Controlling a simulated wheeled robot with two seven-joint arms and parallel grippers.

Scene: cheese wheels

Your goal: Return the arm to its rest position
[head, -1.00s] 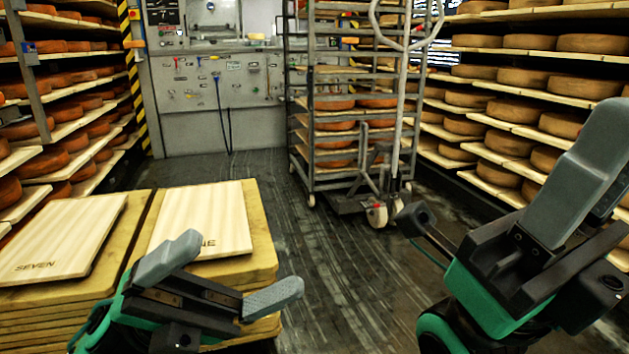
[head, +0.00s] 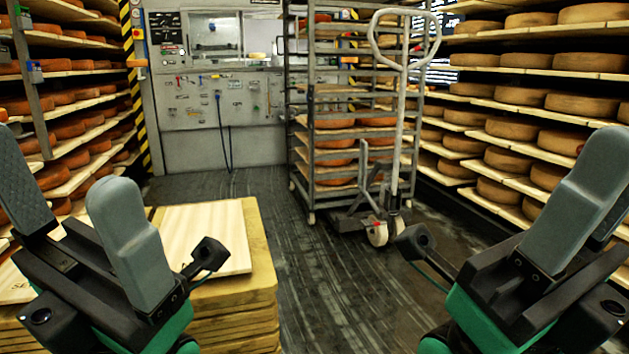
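My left gripper (head: 72,208) is at the lower left of the head view, in front of the stacked boards. Its two grey fingers point up and stand wide apart with nothing between them. My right gripper (head: 606,190) is at the lower right, fingers up and tilted right. Its fingers are close together, one largely hiding the other, and I see nothing held. My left arm hides part of the boards.
A stack of wooden boards (head: 235,310) with a pale board (head: 205,238) on top stands at the left. A metal rack (head: 300,130) and a pallet jack (head: 402,130) stand ahead. Shelves of cheese wheels (head: 585,105) line both sides. The floor (head: 330,290) between is clear.

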